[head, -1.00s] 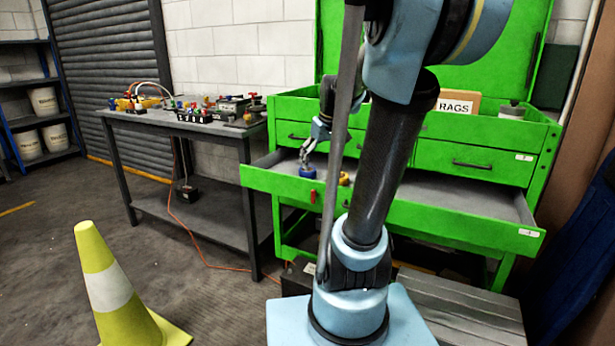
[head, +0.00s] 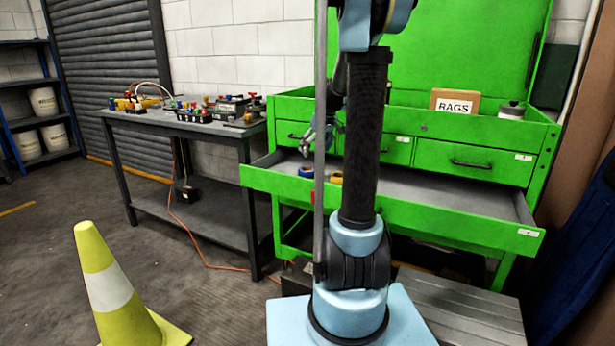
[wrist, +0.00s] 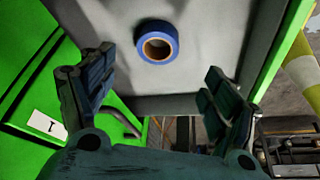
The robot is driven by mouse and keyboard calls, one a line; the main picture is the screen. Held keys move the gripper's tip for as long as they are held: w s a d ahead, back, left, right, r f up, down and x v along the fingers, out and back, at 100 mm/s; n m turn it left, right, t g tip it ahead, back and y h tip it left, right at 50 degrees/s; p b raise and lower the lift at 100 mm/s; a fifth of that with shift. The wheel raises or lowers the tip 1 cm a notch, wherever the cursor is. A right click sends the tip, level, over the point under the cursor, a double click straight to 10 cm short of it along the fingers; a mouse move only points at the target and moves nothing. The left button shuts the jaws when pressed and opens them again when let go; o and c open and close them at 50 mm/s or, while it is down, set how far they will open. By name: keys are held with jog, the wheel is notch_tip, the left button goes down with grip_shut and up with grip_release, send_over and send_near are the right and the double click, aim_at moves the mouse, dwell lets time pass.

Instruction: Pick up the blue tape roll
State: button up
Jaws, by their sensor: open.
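The blue tape roll (head: 306,172) lies in the open green drawer (head: 480,196), near its left end. In the wrist view the blue tape roll (wrist: 157,41) lies flat on the grey drawer floor, its brown core showing. My gripper (wrist: 162,88) is open and empty, its two fingers spread wide with the roll beyond and between them. In the head view my gripper (head: 305,146) is above the drawer, over the roll and apart from it. My arm hides part of the drawer.
A yellow roll (head: 336,177) lies to the right of the blue one, partly behind my arm. A rags box (head: 455,103) stands on the green cabinet. A grey workbench (head: 190,125) with several parts is at left. A yellow cone (head: 105,280) stands on the floor in front.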

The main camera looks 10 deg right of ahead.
send_near(307, 169)
jog(key=f, duration=0.1)
jog(key=s+f, duration=0.1)
jog(key=a+f, duration=0.1)
jog(key=shift+s+f, duration=0.35)
jog(key=shift+f, duration=0.05)
jog(key=shift+w+x, duration=0.2)
jog(key=shift+x, duration=1.15)
jog(key=shift+w+x, duration=0.2)
jog(key=shift+x, duration=1.15)
jog(key=shift+r, duration=0.15)
jog(key=c, duration=1.2)
